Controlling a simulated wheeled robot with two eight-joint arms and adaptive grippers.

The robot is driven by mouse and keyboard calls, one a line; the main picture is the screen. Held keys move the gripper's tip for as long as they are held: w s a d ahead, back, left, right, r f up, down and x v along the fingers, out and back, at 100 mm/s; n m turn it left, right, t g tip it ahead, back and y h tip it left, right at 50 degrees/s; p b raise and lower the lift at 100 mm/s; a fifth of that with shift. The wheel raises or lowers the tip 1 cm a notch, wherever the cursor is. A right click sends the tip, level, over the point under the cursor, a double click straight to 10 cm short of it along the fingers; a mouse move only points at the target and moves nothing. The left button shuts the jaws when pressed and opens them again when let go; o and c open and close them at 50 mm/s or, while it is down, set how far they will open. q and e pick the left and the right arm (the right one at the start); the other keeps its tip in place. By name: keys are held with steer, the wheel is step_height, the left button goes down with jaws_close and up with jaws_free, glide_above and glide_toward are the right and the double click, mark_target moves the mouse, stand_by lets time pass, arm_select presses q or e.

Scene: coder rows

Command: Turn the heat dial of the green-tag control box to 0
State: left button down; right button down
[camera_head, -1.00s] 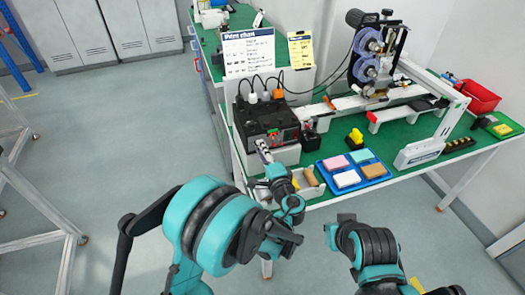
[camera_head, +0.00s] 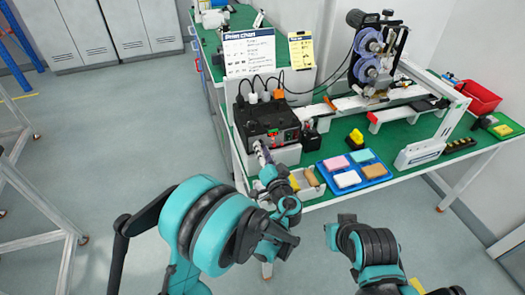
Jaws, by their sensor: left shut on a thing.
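The black control box (camera_head: 262,116) stands at the left front corner of the green table. The dial's pointer and numbers cannot be read. My right arm shows at the lower right, but its gripper's fingers are out of sight.
A blue tray (camera_head: 352,186) with coloured blocks and a white bin (camera_head: 309,190) lie right of my left arm. A yellow object (camera_head: 355,138) stands behind the tray. A print chart (camera_head: 249,53) stands behind the box. The conveyor machine (camera_head: 372,65) is at the back right.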

arm_select(q)
steer(key=shift+n, duration=0.3)
steer(key=c, duration=1.3)
jaws_free()
steer(key=v, duration=1.2)
steer(key=shift+a+f, duration=0.1)
